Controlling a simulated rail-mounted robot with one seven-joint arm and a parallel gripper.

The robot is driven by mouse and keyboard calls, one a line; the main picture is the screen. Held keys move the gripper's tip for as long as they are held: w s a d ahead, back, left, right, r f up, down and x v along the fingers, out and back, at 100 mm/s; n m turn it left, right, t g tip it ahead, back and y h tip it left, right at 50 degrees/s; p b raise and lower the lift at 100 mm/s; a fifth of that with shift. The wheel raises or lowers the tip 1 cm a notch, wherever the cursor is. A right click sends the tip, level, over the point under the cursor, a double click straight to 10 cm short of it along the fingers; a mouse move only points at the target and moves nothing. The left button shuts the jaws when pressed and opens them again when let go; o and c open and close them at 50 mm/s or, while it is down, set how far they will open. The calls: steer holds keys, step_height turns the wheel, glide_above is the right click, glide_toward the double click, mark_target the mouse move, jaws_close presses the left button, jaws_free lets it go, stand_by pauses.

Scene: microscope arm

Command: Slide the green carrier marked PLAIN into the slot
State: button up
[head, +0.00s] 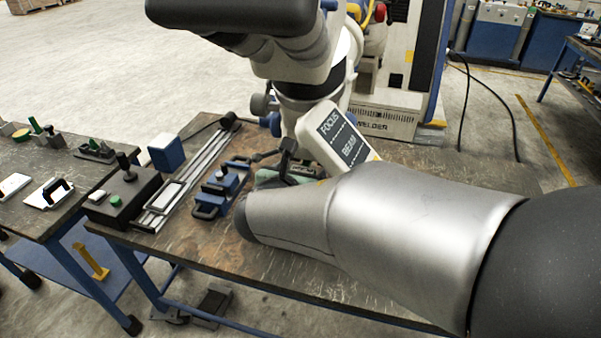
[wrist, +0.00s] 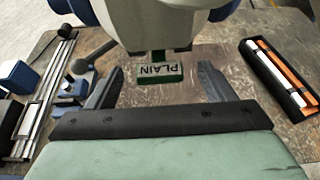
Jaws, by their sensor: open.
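The green carrier marked PLAIN (wrist: 160,74) shows in the wrist view, its label upside down in the picture. It sits right below the dark underside of the microscope (wrist: 165,25); I cannot tell how far it is in the slot, and the slot itself is hidden. My gripper (wrist: 158,66) is open, with one finger on each side of the carrier and visible gaps between. In the head view my gripper (head: 287,160) is under the microscope (head: 300,75), mostly hidden behind my arm, and the carrier cannot be made out.
A blue clamp fixture (head: 222,187) and a metal rail (head: 190,170) lie left of my gripper. A black tray with white and orange bars (wrist: 280,78) lies at right. A FOCUS/BEAM panel (head: 345,138) stands close above my arm.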

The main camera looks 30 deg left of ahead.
steer(key=b+v, duration=0.1)
steer(key=v, duration=1.6)
steer(key=shift+b, duration=0.35)
steer(key=shift+f, duration=0.1)
